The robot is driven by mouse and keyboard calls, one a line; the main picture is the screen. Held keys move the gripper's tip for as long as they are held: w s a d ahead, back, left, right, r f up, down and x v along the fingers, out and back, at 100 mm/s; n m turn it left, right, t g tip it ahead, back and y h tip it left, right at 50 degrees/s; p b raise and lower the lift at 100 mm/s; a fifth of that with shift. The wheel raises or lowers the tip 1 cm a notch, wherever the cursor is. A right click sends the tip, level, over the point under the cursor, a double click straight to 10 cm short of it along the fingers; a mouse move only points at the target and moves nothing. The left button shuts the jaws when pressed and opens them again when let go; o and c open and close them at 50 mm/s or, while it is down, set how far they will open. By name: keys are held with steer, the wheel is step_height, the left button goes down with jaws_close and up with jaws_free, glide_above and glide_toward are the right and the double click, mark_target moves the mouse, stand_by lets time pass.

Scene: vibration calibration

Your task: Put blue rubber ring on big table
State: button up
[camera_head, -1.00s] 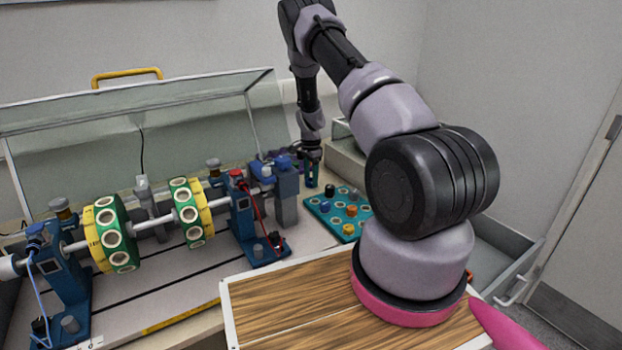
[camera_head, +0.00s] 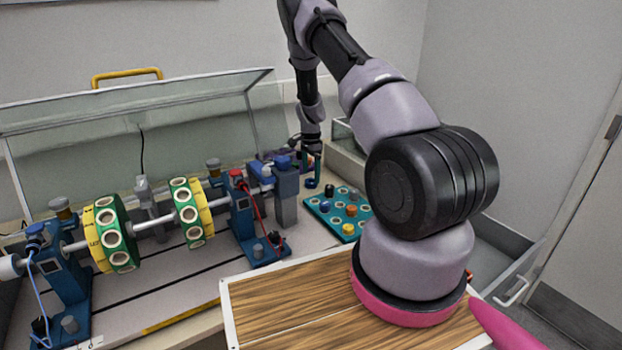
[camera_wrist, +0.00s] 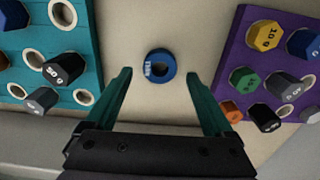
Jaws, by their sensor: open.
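The blue rubber ring (camera_wrist: 159,66) lies flat on the light surface in the wrist view, between a teal board and a purple board. My gripper (camera_wrist: 159,78) is open and empty, with one green finger to the left of the ring and one to the right. Neither finger visibly touches it, and I cannot tell the height between them. In the head view my gripper (camera_head: 311,172) points down at the back of the big table (camera_head: 190,285), just behind the teal board.
The teal board (camera_head: 336,222) holds several weights; the purple board (camera_wrist: 238,50) also holds several. A shaft rig with two green and yellow discs (camera_head: 112,232) fills the table's left part. A clear cover (camera_head: 140,115) stands behind.

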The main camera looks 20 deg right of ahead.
step_height(320, 180, up, 10)
step_height(320, 180, up, 12)
steer(key=n+t, duration=0.1)
steer(key=n, duration=0.1)
glide_above(311, 181)
steer(key=s+a, duration=0.3)
steer(key=s+a+r+n+t+y, duration=0.1)
steer(key=s+a+r, duration=0.1)
steer(key=s+r, duration=0.35)
steer(key=s+a+r+n+t+y, duration=0.1)
steer(key=s+r+n, duration=0.15)
steer(key=r, duration=0.65)
steer(key=s+a+r+n+t, duration=0.1)
steer(key=s+r+n, duration=0.1)
steer(key=s, duration=0.6)
steer(key=s+a+r+n+t, duration=0.1)
steer(key=s+r, duration=0.3)
steer(key=s, duration=0.5)
steer(key=s+a+r+n+t, duration=0.2)
steer(key=s+a+r+n, duration=0.1)
steer(key=s, duration=0.6)
steer(key=shift+r, duration=0.45)
steer(key=shift+a, duration=0.1)
